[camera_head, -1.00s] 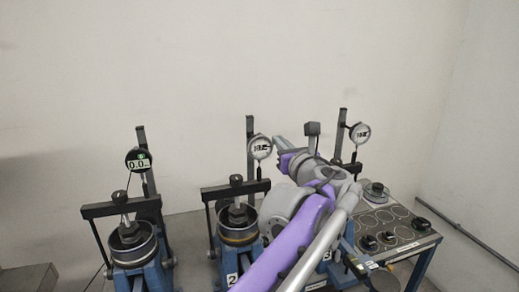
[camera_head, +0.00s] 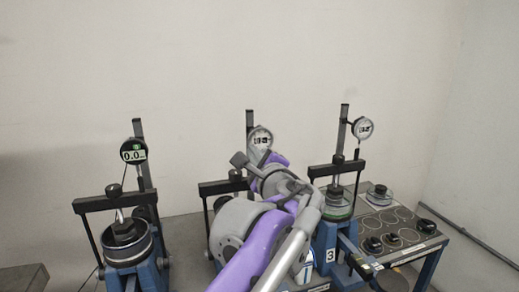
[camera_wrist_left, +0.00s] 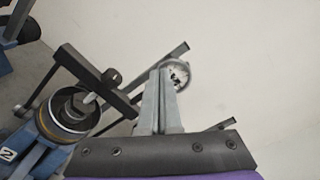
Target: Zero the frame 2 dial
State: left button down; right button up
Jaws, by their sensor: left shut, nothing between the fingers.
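The frame 2 dial (camera_head: 261,138) is a round white-faced gauge on a dark upright post at the middle lever frame. In the left wrist view the dial (camera_wrist_left: 178,73) is just beyond my fingertips, which cover its left edge; I cannot tell whether they touch it. Its reading is too small to make out. My left gripper (camera_wrist_left: 162,74) is shut and empty, its two grey fingers together and pointing at the dial. In the head view my purple and grey left arm hides most of frame 2. The right gripper is not in view.
Frame 3 with a white-faced dial (camera_head: 362,128) stands at right. Frame 2's crossbar (camera_wrist_left: 95,78) lies left of my fingers.

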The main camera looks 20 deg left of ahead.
aim_at(261, 140)
pick_arm(q)
jog(key=x, duration=0.7)
jog(key=shift+n+p, duration=0.3)
jog(key=shift+p, duration=0.15)
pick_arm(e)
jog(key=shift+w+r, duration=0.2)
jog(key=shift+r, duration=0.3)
pick_arm(q)
jog(key=shift+s+a, duration=0.1)
jog(key=shift+s, duration=0.05)
jog(key=shift+d, duration=0.3)
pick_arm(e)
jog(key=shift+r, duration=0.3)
pick_arm(q)
jog(key=shift+w+r+p, duration=0.1)
jog(key=shift+w+p, duration=0.15)
jog(key=shift+p, duration=0.15)
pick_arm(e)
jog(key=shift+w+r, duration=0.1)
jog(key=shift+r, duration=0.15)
